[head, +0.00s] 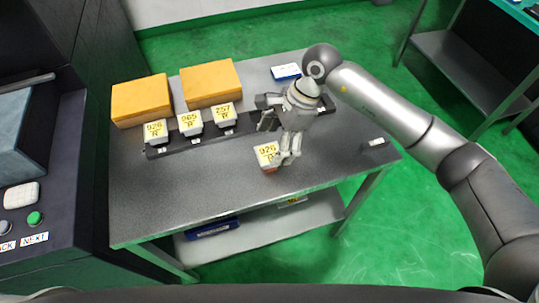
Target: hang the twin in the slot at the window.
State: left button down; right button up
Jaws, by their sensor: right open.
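A loose block (267,155) with a yellow label, which seems to read 926 or 929, sits on the grey table in front of the rack. My right gripper (287,160) is open and points down just right of this block. Its fingers overlap the block's right edge in the picture, and I cannot tell whether they touch it. A dark rack (178,139) holds blocks labelled 926 (156,132), 965 (190,122) and 757 (224,114). The rack's right part is partly hidden behind my gripper. My left gripper is out of view.
Two orange boxes (141,99) (210,83) stand behind the rack. A blue-and-white item (286,72) lies at the back edge. A small dark holder (375,144) sits at the table's right. A machine panel with a green button (35,218) stands left. The table's front is clear.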

aim_at(269, 153)
jog(key=p+x, duration=0.1)
jog(key=x, duration=0.2)
jog(key=shift+s+a+f, duration=0.1)
jog(key=shift+f, duration=0.25)
jog(key=shift+a+f, duration=0.1)
jog(key=shift+f, duration=0.3)
jog(key=shift+c, duration=0.2)
jog(key=shift+r, duration=0.1)
jog(key=c, duration=1.7)
jog(key=shift+r, duration=0.5)
jog(key=s+r+b, duration=0.4)
jog(key=s+r, duration=0.8)
jog(key=s, duration=0.2)
jog(key=shift+a+b, duration=0.4)
